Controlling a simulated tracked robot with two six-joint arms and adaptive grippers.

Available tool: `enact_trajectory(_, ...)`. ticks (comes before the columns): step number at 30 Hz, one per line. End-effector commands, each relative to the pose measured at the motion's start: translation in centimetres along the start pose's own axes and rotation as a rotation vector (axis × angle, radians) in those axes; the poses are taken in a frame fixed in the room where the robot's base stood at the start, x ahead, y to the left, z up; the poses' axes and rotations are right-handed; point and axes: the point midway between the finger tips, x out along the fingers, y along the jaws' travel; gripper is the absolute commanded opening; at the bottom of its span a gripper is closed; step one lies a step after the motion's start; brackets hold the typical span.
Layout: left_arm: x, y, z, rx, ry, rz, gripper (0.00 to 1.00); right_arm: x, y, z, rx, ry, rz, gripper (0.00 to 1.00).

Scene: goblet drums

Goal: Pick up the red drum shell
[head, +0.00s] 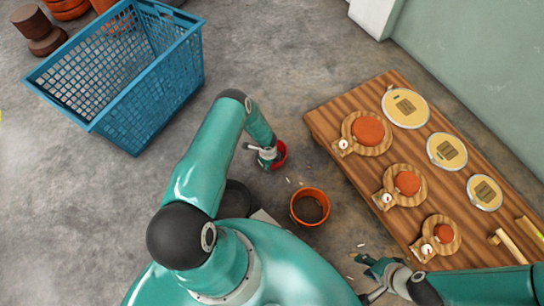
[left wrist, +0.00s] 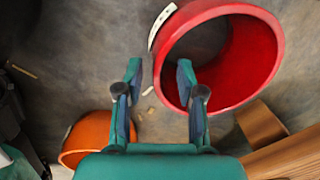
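The red drum shell (left wrist: 262,62) is a hollow ring at the upper right of the left wrist view. In the head view the red drum shell (head: 281,154) stands on the floor, partly hidden by my left gripper (head: 266,155). In the left wrist view my left gripper (left wrist: 160,82) is open. Its right finger overlaps the shell's left wall, and its left finger is outside the ring. I cannot tell whether either finger touches it. My right gripper (head: 362,277) is open and empty by the board's near end.
An orange shell (head: 310,192) stands on the floor near the red one. A wooden board (head: 322,127) at right holds round drum parts and tools. A blue crate (head: 150,112) stands at left, with brown and orange shells (head: 46,42) behind. Small pale scraps lie around. Floor at lower left is clear.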

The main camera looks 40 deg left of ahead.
Motion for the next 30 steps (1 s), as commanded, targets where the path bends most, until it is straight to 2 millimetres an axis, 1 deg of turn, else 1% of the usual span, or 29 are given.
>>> enact_trajectory(1,1.5,0.1,0.1,-0.001,0.000,0.000,0.38,1.2,0.4,0.0,0.000,0.000,0.000,0.40)
enact_trajectory(3,2.5,0.1,0.1,0.000,0.000,0.000,0.38,1.9,0.7,0.0,0.000,0.000,0.000,0.40)
enact_trajectory(6,3.3,0.0,0.1,0.000,0.000,-0.001,0.38,2.5,0.9,0.0,0.000,0.000,0.000,0.40)
enact_trajectory(15,3.4,0.0,0.1,0.000,0.000,0.000,0.38,2.4,0.9,0.0,0.000,0.000,0.000,0.40)
enact_trajectory(22,3.4,0.0,0.2,0.000,0.000,0.000,0.00,2.4,0.9,0.0,0.000,0.000,0.000,0.40)
enact_trajectory(30,3.4,-0.1,0.2,-0.001,0.000,-0.002,0.00,2.4,0.9,0.0,0.000,0.000,0.000,0.40)
